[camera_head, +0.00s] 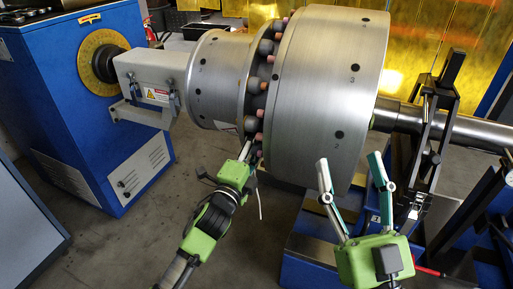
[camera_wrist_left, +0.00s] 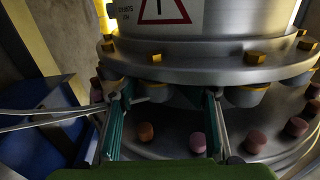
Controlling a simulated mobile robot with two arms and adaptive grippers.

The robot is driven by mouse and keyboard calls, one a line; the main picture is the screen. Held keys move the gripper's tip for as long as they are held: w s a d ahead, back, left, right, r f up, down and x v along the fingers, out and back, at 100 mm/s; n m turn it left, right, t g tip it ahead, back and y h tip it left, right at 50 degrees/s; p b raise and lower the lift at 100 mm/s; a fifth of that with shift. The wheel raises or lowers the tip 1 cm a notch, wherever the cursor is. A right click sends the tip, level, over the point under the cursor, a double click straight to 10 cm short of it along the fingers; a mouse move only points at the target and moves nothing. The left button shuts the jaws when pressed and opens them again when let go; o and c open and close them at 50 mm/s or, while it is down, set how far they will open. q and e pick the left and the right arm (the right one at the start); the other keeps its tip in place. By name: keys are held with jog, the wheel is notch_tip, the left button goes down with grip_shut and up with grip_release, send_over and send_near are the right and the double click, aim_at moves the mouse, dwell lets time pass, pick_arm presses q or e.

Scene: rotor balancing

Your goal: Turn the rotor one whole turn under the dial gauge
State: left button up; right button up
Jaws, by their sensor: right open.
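The rotor is a large grey steel drum (camera_head: 335,95) joined by a bolted flange (camera_head: 258,85) to a smaller drum (camera_head: 213,82). Its shaft (camera_head: 470,130) runs out to the right. My left gripper (camera_head: 248,152) is at the lower edge of the flange, by the bolts. In the left wrist view, its two fingers (camera_wrist_left: 165,105) stand apart just under the flange rim (camera_wrist_left: 190,68); contact is unclear. My right gripper (camera_head: 350,170) is open and empty, in front of the large drum's lower right side. I cannot make out the dial gauge for certain.
A blue machine cabinet (camera_head: 60,100) with a yellow ring stands at the left. Dark support stands (camera_head: 430,150) carry the shaft on the right, near my right gripper. Pink and brown bolt caps (camera_wrist_left: 197,142) line the flange. Grey floor is free at the lower left.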

pick_arm(q)
jog(key=shift+f, duration=0.1)
jog(key=shift+s, duration=0.15)
jog(key=v, duration=1.2)
